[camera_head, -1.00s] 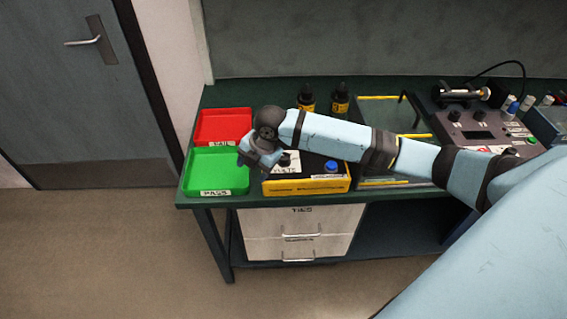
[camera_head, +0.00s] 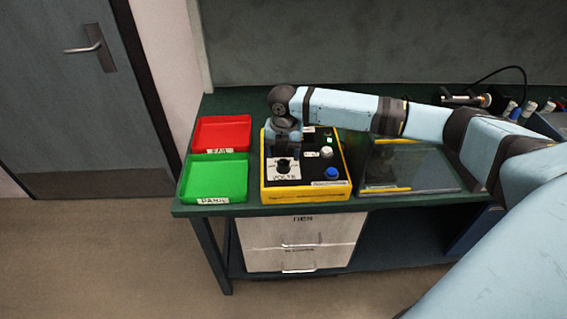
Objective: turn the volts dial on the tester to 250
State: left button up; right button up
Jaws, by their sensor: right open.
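The tester (camera_head: 307,172) is a yellow box with a black top panel, standing near the front edge of the green bench. Its volts dial (camera_head: 283,165) is a black knob on a white scale plate marked VOLTS, at the panel's front left. The scale numbers are too small to read. My right gripper (camera_head: 285,147) points down over the panel, just behind the dial in the picture. Its fingertips are small and partly hidden, and I cannot tell whether they touch the knob. The gripper is open. My left gripper is not in view.
A green PASS tray (camera_head: 216,180) and a red FAIL tray (camera_head: 222,134) lie left of the tester. The tester also has a blue knob (camera_head: 332,173) and a whitish knob (camera_head: 326,152). A clear-topped case (camera_head: 410,168) stands to its right, under my right arm.

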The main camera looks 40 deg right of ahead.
aim_at(283, 163)
jog(key=shift+f, duration=2.25)
jog(key=shift+c, duration=0.2)
jog(key=shift+r, duration=0.1)
jog(key=c, duration=0.9)
